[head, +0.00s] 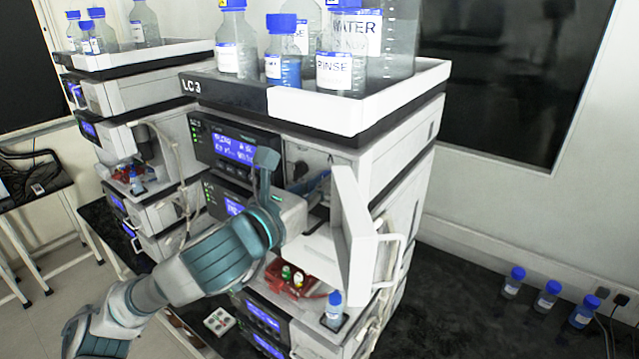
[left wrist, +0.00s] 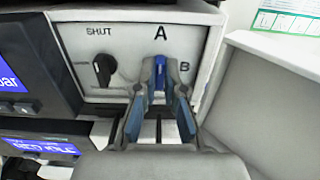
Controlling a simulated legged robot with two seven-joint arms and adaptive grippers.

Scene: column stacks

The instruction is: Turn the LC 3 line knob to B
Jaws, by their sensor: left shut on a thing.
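The LC 3 stack (head: 191,87) stands in the middle of the head view with its white door (head: 355,235) open. In the left wrist view, a blue line knob (left wrist: 160,70) sits on a pale panel (left wrist: 130,35) below the letter A, with B to its right. The knob points up towards A. My left gripper (left wrist: 161,82) is shut on it, one finger on each side. In the head view, my left arm reaches into the open compartment; the knob is hidden there. My right gripper is in neither view.
A black knob (left wrist: 102,70) under SHUT is left of the blue one. The open door (left wrist: 270,90) stands close on the right. A red tray (head: 285,278) with vials and a blue-capped bottle (head: 333,310) are below. Bottles (head: 236,45) crowd the top tray.

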